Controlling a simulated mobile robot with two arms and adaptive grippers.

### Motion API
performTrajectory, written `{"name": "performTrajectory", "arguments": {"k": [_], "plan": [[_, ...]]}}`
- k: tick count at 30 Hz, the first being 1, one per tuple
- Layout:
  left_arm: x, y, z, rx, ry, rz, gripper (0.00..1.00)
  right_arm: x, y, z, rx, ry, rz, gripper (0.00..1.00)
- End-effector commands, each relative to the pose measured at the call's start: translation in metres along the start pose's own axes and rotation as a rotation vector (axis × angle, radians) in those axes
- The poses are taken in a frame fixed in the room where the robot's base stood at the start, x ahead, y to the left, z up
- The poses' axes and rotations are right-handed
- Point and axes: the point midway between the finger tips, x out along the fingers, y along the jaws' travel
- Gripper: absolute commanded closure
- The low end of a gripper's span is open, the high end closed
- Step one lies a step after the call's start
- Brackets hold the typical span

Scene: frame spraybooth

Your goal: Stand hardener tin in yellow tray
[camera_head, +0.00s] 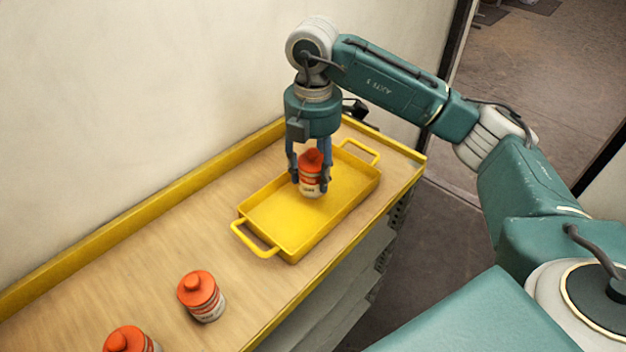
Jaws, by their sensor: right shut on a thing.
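A hardener tin (309,180) with an orange top and a pale labelled body is between the fingers of my right gripper (311,182). The gripper points straight down and is shut on the tin. The tin is upright, over the inside of the yellow tray (272,222). I cannot tell for sure whether its base touches the tray floor. The tray has a raised rim and a handle at each end, and no other thing shows in it. My left gripper is not in view.
Two similar orange-topped tins stand on the wooden bench top (150,262): one tin (202,297) left of the tray, another (130,340) cut off at the bottom edge. A yellow lip runs along the wall side. A dark object (356,110) sits behind the gripper.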

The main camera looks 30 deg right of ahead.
Motion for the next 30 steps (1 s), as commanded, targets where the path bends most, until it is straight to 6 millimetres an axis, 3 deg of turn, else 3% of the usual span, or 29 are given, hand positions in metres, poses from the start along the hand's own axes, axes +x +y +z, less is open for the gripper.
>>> {"name": "performTrajectory", "arguments": {"k": [7,19,20,22,30], "plan": [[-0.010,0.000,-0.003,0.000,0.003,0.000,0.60,0.033,-0.001,0.000,-0.001,0.000,-0.004,0.86],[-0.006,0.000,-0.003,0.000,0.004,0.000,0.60,0.041,-0.001,0.000,-0.001,0.000,-0.002,0.86],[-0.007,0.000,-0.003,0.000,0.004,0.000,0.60,0.040,-0.001,0.000,-0.001,0.000,-0.002,0.50],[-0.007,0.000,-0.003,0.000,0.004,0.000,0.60,0.039,-0.001,0.000,-0.001,0.000,-0.002,0.36],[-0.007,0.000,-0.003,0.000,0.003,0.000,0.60,0.039,-0.001,0.000,-0.001,0.000,-0.003,0.35]]}}
